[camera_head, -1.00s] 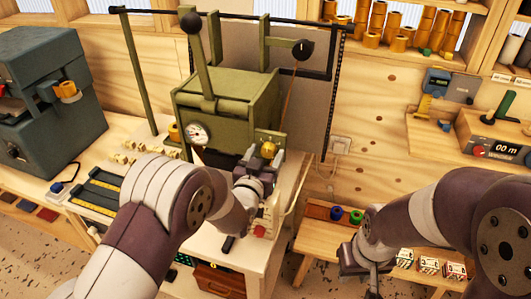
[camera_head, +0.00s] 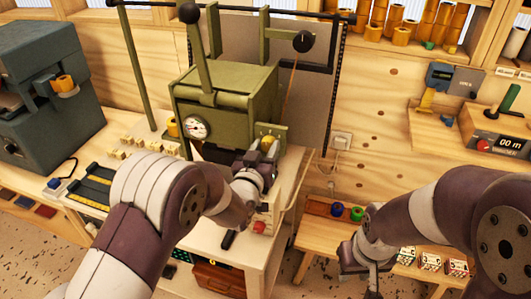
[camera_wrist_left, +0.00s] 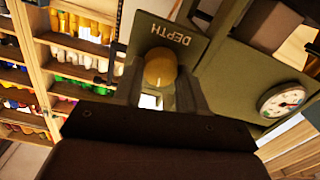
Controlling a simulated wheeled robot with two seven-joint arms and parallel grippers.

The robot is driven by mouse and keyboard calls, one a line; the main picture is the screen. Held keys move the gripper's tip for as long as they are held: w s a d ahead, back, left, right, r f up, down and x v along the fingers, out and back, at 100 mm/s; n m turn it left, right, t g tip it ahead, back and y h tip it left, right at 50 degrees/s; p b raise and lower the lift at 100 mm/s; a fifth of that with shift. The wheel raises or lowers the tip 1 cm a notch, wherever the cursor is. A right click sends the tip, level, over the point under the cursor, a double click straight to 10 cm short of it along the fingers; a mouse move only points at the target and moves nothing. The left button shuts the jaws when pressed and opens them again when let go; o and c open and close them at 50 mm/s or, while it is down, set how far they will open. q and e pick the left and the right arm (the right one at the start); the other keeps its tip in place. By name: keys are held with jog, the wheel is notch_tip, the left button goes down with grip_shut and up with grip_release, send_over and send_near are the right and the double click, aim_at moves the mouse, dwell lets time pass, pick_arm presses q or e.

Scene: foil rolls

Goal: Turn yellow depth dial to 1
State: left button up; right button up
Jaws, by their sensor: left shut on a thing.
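The yellow depth dial (camera_head: 267,141) sits on a small olive plate on the front right side of the green press (camera_head: 228,98). In the left wrist view the round dial (camera_wrist_left: 160,66) shows beside the word DEPTH, which appears upside down. My left gripper (camera_head: 262,154) is shut on the dial, with one finger on each side of it in the wrist view. The dial's pointer and any numbers are hidden or too small to read. My right gripper (camera_head: 366,268) hangs low at the right, away from the press; its fingers are not clear enough to judge.
A round gauge (camera_head: 195,128) is on the press front, and a long ball-topped lever (camera_head: 196,50) rises above it. A red button (camera_head: 259,227) is below the dial. A low wooden bench (camera_head: 312,238) with coloured spools stands right. A blue-grey machine (camera_head: 50,90) stands left.

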pick_arm(q)
jog(key=n+b, duration=0.5)
jog(key=shift+a+f, duration=0.1)
jog(key=shift+f, duration=0.2)
jog(key=shift+r+n+b, duration=0.15)
jog(key=shift+n+b, duration=1.25)
jog(key=shift+n, duration=0.2)
jog(key=o, duration=1)
jog(key=shift+r, duration=0.1)
jog(key=shift+b+v, duration=0.8)
jog(key=shift+v, duration=5.65)
